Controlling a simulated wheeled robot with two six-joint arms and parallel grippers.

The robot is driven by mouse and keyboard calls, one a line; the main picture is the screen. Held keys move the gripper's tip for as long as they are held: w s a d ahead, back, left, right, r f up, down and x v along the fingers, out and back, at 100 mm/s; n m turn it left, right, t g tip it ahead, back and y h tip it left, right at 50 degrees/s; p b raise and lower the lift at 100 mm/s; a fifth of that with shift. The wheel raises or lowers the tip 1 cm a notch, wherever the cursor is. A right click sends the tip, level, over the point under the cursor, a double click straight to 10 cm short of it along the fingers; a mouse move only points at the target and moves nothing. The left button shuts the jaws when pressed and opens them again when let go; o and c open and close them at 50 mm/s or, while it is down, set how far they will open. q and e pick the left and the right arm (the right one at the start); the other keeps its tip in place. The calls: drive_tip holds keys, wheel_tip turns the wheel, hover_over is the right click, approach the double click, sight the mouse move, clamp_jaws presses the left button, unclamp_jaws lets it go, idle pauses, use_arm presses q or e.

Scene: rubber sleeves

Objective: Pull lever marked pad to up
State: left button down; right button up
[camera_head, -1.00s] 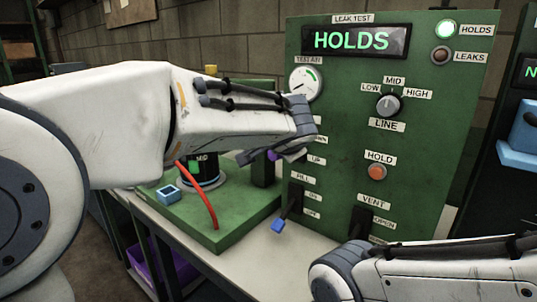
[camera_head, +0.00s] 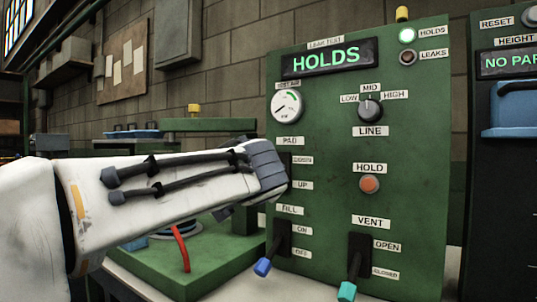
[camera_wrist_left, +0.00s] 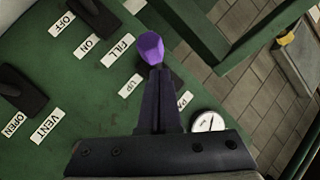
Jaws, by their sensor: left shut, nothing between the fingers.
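The green panel (camera_head: 420,150) carries a PAD label (camera_head: 290,141) with DOWN (camera_head: 302,160) and UP (camera_head: 302,185) labels below it. The pad lever's purple knob (camera_wrist_left: 151,48) shows in the left wrist view, right at the tips of my left gripper (camera_wrist_left: 158,72). The gripper's fingers are shut together with nothing between them. Whether they touch the knob I cannot tell. In the head view my left gripper (camera_head: 266,172) is in front of the pad slot and hides the lever, so its position is unclear. My right gripper is out of view.
Below are the FILL lever with a blue knob (camera_head: 262,267) and the VENT lever with a teal knob (camera_head: 347,291).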

use_arm(q)
drive_tip(key=d+v, duration=0.1)
drive_tip(key=v, duration=1.2)
drive_tip(key=shift+d+r+b, duration=0.2)
drive_tip(key=shift+d+b, duration=0.1)
drive_tip(key=shift+b, duration=0.05)
use_arm(e)
drive_tip(key=shift+s+d+f, duration=0.3)
drive_tip(key=shift+s+f, duration=0.05)
drive_tip(key=shift+s, duration=0.1)
